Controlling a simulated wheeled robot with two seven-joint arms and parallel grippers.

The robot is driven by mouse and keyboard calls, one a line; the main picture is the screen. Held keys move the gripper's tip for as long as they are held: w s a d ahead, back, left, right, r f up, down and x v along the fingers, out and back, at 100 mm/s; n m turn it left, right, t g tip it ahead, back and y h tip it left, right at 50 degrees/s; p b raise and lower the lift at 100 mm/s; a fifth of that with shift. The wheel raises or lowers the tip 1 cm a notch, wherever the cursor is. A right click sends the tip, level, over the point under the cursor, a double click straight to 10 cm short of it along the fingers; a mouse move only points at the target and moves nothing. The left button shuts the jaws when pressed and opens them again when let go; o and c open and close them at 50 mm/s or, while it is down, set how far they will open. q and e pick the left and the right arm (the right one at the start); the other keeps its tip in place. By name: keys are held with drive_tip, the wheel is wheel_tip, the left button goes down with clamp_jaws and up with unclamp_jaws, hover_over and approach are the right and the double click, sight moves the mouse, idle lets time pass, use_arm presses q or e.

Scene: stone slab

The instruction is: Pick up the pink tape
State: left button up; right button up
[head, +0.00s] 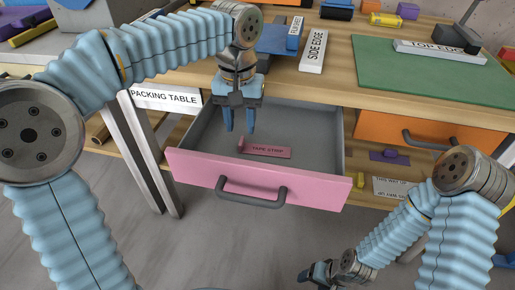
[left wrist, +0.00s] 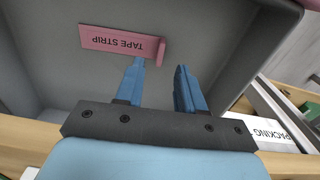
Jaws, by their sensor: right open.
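The pink tape (head: 265,150) is a flat strip labelled "TAPE STRIP" with a small raised end at its left. It lies on the floor of the open grey drawer with a pink front (head: 252,185). My left gripper (head: 239,131) points down into the drawer, open and empty, close to the raised end. In the left wrist view the tape (left wrist: 115,40) lies beyond the fingertips (left wrist: 160,66), its raised end near the fingers; contact cannot be told. My right gripper (head: 314,274) is low at the bottom, away from the drawer, with its fingers small in view.
The packing table (head: 290,80) above holds a "SIDE EDGE" block (head: 314,52), a green mat (head: 425,75) and a "TOP EDGE" block (head: 440,51). An orange drawer front (head: 430,132) is at the right. The drawer walls surround my left fingers.

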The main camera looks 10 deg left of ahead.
sight(241, 140)
use_arm(q)
wheel_tip(241, 140, down, 4)
drive_tip(key=shift+s+f, duration=0.15)
clamp_jaws()
